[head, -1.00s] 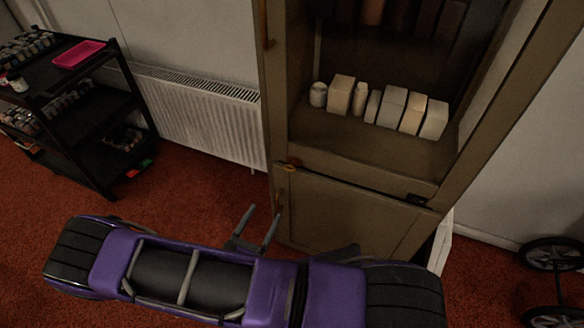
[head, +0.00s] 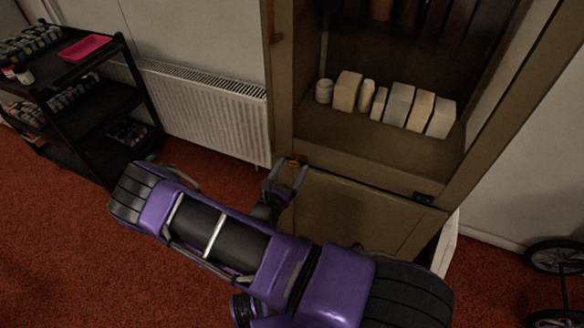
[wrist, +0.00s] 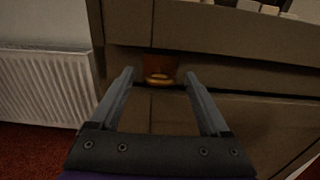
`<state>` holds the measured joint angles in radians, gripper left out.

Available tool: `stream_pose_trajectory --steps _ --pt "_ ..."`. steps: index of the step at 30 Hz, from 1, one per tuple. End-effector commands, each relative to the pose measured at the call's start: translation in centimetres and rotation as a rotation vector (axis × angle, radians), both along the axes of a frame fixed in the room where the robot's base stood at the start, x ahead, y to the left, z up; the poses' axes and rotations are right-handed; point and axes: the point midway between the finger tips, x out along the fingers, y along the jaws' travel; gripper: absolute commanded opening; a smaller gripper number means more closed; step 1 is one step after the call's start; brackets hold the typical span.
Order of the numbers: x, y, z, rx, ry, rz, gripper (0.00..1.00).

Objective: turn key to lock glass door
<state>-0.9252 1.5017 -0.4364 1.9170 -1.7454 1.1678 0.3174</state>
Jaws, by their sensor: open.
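A small brass-coloured piece, which looks like the key (wrist: 158,79), sits against an orange-brown patch at the left front of the cabinet, just above the lower door (head: 360,212). It is also a small orange spot in the head view (head: 298,159). My gripper (wrist: 159,73) is open and empty, pointing at the cabinet front. In the wrist view its fingers stand on either side of the key, apart from it; I cannot tell the remaining distance. The upper cabinet section shows shelf contents; the glass of its door cannot be made out.
Small pale boxes and jars (head: 398,104) stand on the cabinet shelf. A white radiator (head: 205,112) is left of the cabinet. A black cart (head: 100,110) with bottles and a pink tray (head: 84,47) stands far left. Black wheels (head: 556,257) are at right. Red carpet lies between.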

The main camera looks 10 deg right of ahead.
Motion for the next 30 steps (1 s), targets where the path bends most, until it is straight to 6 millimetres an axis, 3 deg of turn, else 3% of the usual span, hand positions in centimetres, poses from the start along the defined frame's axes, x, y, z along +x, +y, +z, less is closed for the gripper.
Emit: stream_pose_trajectory --steps 10,23,30 --pt "0.30 -0.22 -0.01 0.000 0.001 0.000 0.78" --pt "0.28 -0.19 0.00 0.001 0.001 0.000 0.01" --pt "0.27 -0.19 0.02 -0.011 0.008 0.000 0.00"
